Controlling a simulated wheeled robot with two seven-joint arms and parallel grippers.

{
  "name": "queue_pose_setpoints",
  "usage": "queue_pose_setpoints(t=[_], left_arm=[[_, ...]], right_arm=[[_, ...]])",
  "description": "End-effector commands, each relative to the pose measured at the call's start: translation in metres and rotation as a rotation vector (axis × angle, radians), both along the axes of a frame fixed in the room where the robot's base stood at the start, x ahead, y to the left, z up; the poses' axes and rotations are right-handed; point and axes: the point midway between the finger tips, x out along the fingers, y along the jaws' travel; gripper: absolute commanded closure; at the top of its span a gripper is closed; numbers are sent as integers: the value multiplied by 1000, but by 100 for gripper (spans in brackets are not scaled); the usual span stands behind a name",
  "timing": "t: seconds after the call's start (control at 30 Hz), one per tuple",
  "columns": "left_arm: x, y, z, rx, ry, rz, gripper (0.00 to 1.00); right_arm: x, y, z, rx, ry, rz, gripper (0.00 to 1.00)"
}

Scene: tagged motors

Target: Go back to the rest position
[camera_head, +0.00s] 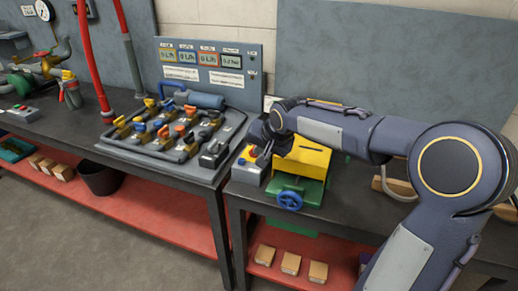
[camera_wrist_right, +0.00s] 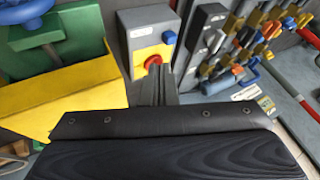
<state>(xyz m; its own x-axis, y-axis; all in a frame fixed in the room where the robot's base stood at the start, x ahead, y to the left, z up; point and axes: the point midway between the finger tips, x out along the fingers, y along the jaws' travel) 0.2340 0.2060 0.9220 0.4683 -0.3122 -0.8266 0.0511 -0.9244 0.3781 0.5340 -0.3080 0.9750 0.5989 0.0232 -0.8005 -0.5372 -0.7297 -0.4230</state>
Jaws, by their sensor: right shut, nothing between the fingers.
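My right arm (camera_head: 330,133) comes in from the right of the head view. Its gripper (camera_head: 263,155) is shut and empty, between the yellow block and the grey control box. In the right wrist view the dark fingers (camera_wrist_right: 155,88) are together, pointing at the grey control box (camera_wrist_right: 136,33). That box has a red button (camera_wrist_right: 152,62) and a blue knob (camera_wrist_right: 169,37). I cannot tell whether the fingers touch the box. My left gripper is not in view.
A yellow block (camera_head: 305,155) on a green base with a blue handwheel (camera_head: 289,201) stands below my right forearm. Small wooden blocks (camera_head: 290,263) lie on the red lower shelf.

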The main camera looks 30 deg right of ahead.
Motion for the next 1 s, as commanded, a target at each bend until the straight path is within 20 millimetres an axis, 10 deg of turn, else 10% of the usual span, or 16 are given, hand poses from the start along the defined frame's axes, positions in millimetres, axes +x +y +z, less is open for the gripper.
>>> queue_pose_setpoints(t=[0.37, 0.73, 1.0], left_arm=[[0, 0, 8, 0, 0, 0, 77], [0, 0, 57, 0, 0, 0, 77], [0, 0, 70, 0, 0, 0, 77]], right_arm=[[-22, 4, 14, -16, 7, 32, 100], [-225, 64, 41, -68, 59, 393, 100], [-297, 100, 19, -41, 36, 575, 100]])
